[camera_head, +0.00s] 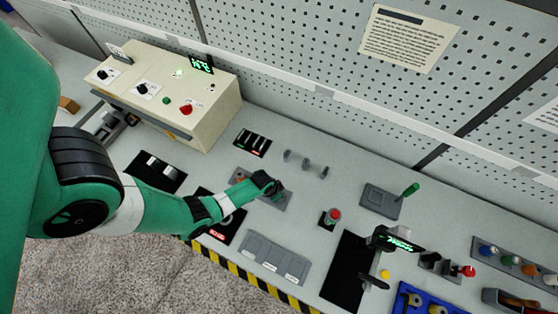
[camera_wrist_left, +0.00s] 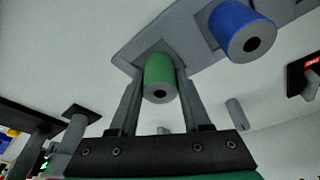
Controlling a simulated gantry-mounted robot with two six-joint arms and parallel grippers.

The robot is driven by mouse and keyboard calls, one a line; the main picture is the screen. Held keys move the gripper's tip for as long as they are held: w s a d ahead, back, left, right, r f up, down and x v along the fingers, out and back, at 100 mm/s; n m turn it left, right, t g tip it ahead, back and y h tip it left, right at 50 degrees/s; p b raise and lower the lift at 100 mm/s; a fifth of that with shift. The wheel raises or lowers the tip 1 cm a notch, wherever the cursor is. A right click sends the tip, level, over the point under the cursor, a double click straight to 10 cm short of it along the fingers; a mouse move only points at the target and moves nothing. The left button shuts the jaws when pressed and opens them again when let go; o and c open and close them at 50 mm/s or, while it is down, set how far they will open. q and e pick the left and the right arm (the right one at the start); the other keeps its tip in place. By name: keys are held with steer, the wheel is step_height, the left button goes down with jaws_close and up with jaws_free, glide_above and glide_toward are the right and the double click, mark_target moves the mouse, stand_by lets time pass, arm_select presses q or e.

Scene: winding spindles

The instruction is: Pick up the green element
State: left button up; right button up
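The green element (camera_wrist_left: 159,78) is a short cylinder with a dark hole in its end. It stands at a grey holder plate (camera_wrist_left: 140,47) in the left wrist view. A blue element (camera_wrist_left: 242,30) is beside it to the right. My left gripper (camera_wrist_left: 159,75) is open, with one finger on each side of the green element. I cannot tell whether the fingers touch it. In the head view my left gripper (camera_head: 276,190) is over the same grey plate (camera_head: 268,203) and hides part of it. My right gripper is not in view.
A beige control box (camera_head: 165,95) stands at the back left. A grey stand with pegs (camera_head: 306,165) is just right of the gripper. A pegboard wall rises behind.

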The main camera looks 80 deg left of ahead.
arm_select(q)
jaws_close()
steer(key=shift+r, duration=0.15)
